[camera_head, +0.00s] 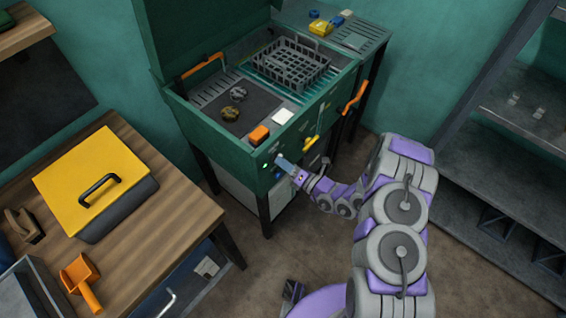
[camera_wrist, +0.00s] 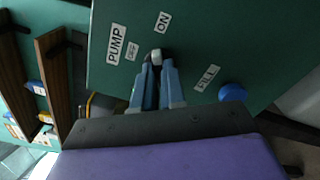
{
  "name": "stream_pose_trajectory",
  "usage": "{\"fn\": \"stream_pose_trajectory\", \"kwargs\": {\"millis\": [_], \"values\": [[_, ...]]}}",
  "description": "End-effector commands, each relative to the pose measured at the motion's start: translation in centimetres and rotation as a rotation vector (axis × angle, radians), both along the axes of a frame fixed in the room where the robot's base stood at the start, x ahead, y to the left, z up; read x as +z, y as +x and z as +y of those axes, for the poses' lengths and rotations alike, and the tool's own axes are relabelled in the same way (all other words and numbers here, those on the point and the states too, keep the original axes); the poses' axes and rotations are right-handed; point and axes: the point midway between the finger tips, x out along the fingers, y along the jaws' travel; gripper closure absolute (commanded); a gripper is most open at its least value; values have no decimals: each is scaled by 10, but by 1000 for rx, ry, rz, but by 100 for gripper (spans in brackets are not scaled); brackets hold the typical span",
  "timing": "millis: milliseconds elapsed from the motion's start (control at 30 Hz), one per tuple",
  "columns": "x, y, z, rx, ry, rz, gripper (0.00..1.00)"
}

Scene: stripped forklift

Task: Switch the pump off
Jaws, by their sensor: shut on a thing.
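The pump switch (camera_wrist: 157,55) is a small pale lever on the green front panel (camera_wrist: 210,35). It sits between the PUMP label (camera_wrist: 116,43) with a small OFF label (camera_wrist: 131,53) at its left and the ON label (camera_wrist: 163,22) above. My gripper (camera_wrist: 154,68) is shut on the switch, with its two blue-grey fingers on either side. The fingers hide most of the lever, so I cannot tell which label it points to. In the head view my gripper (camera_head: 281,162) touches the front of the green washing cabinet (camera_head: 232,150), beside a small lit green spot (camera_head: 265,165).
A blue knob (camera_wrist: 232,93) and a FILL label (camera_wrist: 206,78) are right of the switch. Orange handles (camera_head: 354,97) stick out from the cabinet. A wooden bench (camera_head: 160,215) with a yellow-lidded box (camera_head: 91,170) stands left; a metal shelf (camera_head: 490,150) stands right.

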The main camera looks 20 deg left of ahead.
Motion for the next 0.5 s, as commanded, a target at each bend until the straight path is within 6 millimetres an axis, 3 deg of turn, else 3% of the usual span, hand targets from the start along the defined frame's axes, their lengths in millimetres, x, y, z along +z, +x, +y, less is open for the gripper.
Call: {"fn": "stream_pose_trajectory", "kwargs": {"millis": [500], "values": [[-6, 1, -2, -3, -192, -441, 100]]}}
